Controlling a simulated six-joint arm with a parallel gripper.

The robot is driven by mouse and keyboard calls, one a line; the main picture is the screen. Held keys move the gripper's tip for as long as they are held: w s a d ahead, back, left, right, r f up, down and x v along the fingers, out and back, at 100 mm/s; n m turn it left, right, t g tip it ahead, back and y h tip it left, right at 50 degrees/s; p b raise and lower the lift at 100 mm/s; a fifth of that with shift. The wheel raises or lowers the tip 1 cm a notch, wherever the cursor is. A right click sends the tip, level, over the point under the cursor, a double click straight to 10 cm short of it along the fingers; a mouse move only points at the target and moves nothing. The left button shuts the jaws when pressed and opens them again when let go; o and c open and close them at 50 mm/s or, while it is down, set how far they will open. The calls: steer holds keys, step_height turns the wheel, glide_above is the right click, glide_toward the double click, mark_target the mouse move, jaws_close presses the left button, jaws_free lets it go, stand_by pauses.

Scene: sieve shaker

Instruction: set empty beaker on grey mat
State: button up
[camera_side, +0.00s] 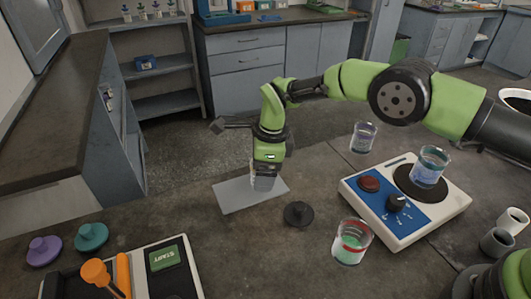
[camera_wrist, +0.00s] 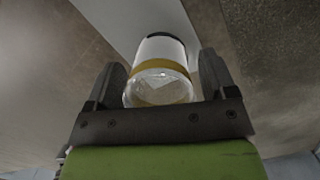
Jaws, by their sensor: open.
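An empty clear beaker with a yellow band (camera_wrist: 160,86) is between my gripper's two dark fingers in the wrist view. In the side view the beaker (camera_side: 264,182) is partly hidden under my gripper (camera_side: 267,167), which points down over the grey mat. The jaws are open, one finger on each side of the beaker. The beaker appears upright on the grey mat (camera_side: 232,197), near its back right part. The mat also shows as a pale area in the wrist view (camera_wrist: 108,18).
A hot plate (camera_side: 408,218) carrying a beaker (camera_side: 430,166) stands at right. A red-banded beaker (camera_side: 352,243), another beaker (camera_side: 364,137) and a black knobbed piece (camera_side: 298,214) stand nearby. A device with a green START button (camera_side: 167,257) is front left. Bench left of the mat is clear.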

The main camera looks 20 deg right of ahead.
steer(key=s+d+r+n+t, duration=0.1)
steer(key=d+r+n, duration=0.1)
steer(key=r, duration=0.6)
steer(key=s+d+r+n, duration=0.1)
steer(key=s+d+r, duration=0.15)
steer(key=r, duration=0.45)
steer(key=s+d+r+n+t, duration=0.1)
steer(key=d+r+n, duration=0.1)
steer(key=r, duration=0.6)
steer(key=s+d+r+n+t, duration=0.1)
steer(key=s+d+r+n, duration=0.2)
steer(key=s, duration=0.2)
steer(key=s+d+r+n+t+y, duration=0.1)
steer(key=s+d+r+n, duration=0.15)
steer(key=s, duration=0.25)
steer(key=s+d+r+n+t, duration=0.1)
steer(key=s+d+r+n, duration=0.15)
steer(key=s, duration=0.25)
steer(key=s+d+f+n+t, duration=0.1)
steer(key=s+f+n, duration=0.1)
steer(key=s+n, duration=0.3)
steer(key=s, duration=0.3)
steer(key=shift+s+d+f+t, duration=0.25)
steer(key=shift+s+d+t, duration=0.05)
steer(key=shift+d, duration=0.1)
